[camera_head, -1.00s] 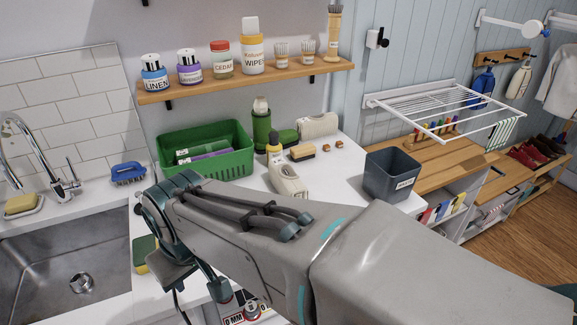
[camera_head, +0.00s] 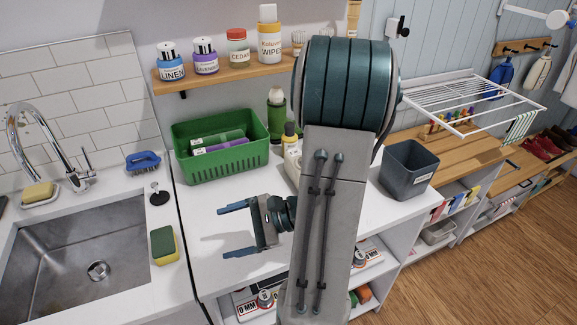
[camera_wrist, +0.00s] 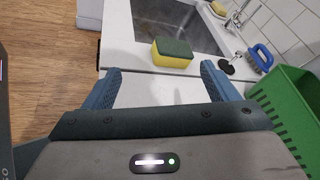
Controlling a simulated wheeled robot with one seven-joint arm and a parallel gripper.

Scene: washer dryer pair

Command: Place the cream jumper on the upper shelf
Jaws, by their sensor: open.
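My gripper (camera_head: 222,232) is open and empty over the white counter, with its fingers pointing left toward the sink. In the wrist view its two fingers (camera_wrist: 160,70) are spread, with bare counter between them. No cream jumper can be clearly made out. A pale garment (camera_head: 571,88) hangs at the far right edge of the head view, cut off, and I cannot tell whether it is a jumper. A wooden wall shelf (camera_head: 215,74) holds several bottles; my arm hides its right part. I cannot tell whether this is the upper shelf.
A green basket (camera_head: 222,163), a grey bin (camera_head: 405,170) and a yellow-green sponge (camera_head: 163,246) stand on the counter (camera_head: 200,205). The sponge lies beyond my fingers, by the sink (camera_head: 80,250). A white drying rack (camera_head: 472,102) juts from the wall. Open shelving (camera_head: 375,262) is below.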

